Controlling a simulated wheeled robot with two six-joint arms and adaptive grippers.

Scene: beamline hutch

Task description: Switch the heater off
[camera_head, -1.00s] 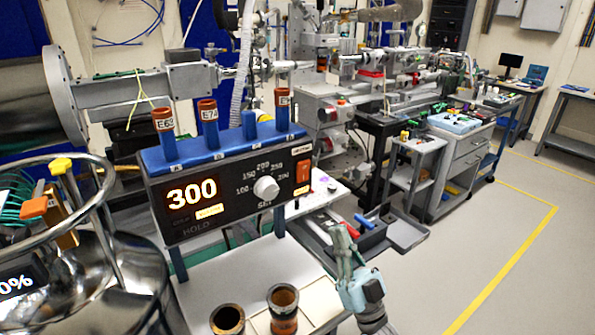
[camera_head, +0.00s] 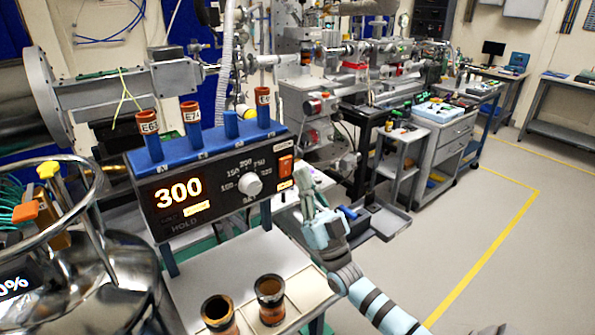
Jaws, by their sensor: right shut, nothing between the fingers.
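The heater (camera_head: 205,212) is a dark box with a blue block on top. Its display (camera_head: 179,191) reads 300 in lit digits. A round white knob (camera_head: 250,184) sits right of the display inside a printed scale. An orange rocker switch (camera_head: 285,166) is at the upper right of the front panel and looks lit. My right gripper (camera_head: 304,179) is shut and empty, with its fingertips just right of and slightly below the switch. They look apart from the panel, but I cannot tell the depth gap. My left gripper is out of view.
Brown-capped tubes (camera_head: 191,118) stand in the blue block. Two open brown vials (camera_head: 270,300) stand on the white bench below. A shiny metal vessel (camera_head: 90,290) with a ring rail is at the left. Open floor (camera_head: 520,260) lies at the right.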

